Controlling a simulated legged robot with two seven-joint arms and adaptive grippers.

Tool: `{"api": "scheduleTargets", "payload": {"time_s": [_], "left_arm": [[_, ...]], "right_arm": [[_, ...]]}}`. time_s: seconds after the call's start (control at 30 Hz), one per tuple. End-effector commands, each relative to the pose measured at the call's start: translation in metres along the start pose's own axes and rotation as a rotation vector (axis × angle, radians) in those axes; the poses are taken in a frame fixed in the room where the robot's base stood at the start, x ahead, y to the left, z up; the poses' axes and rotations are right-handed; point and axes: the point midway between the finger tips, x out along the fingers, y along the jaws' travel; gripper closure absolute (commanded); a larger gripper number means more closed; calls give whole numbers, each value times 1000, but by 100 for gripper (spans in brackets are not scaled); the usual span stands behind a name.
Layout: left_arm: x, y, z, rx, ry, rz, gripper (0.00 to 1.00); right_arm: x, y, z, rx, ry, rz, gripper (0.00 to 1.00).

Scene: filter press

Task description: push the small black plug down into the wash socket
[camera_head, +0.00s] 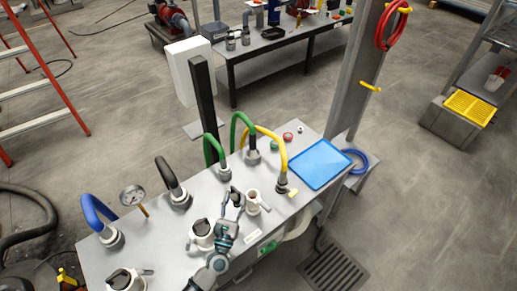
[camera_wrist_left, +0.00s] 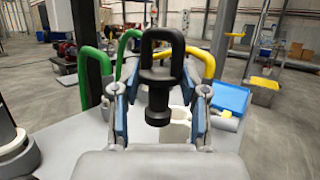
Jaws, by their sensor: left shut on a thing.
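My left gripper (camera_head: 233,206) is over the grey panel table (camera_head: 160,237), between two white sockets. In the left wrist view its fingers (camera_wrist_left: 161,92) are shut on the small black plug (camera_wrist_left: 160,60), which has a loop handle on top and a round stem pointing down. The plug (camera_head: 236,194) looks small and dark in the head view. A white socket (camera_head: 254,203) with a reddish inside is just right of the gripper; a white socket (camera_wrist_left: 177,128) also shows behind the plug. I cannot tell which socket is the wash one. My right gripper is not in view.
Other white sockets (camera_head: 202,235) (camera_head: 125,281) stand on the table's front side. Blue (camera_head: 95,209), black (camera_head: 166,172), green (camera_head: 236,125) and yellow (camera_head: 274,137) hoses arch along the back. A gauge (camera_head: 132,195) stands left; a blue tray (camera_head: 320,163) lies right.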

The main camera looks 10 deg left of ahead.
Motion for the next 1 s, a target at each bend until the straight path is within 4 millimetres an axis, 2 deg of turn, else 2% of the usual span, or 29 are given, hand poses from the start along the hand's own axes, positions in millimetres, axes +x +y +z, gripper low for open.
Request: {"api": "scheduleTargets", "payload": {"time_s": [0.17,0.4,0.5,0.6,0.77,1.0], "left_arm": [[23,-8,8,-3,-8,-13,91],[66,-26,16,-10,-6,-48,91],[77,-32,17,-12,-2,-60,91],[83,-35,16,-13,-1,-66,91],[82,-36,9,-14,2,-69,91],[77,-36,-8,-14,4,-69,91]], "right_arm": [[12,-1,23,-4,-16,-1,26],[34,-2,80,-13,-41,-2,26],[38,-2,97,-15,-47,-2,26],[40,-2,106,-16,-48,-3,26],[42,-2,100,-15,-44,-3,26],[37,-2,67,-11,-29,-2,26]]}}
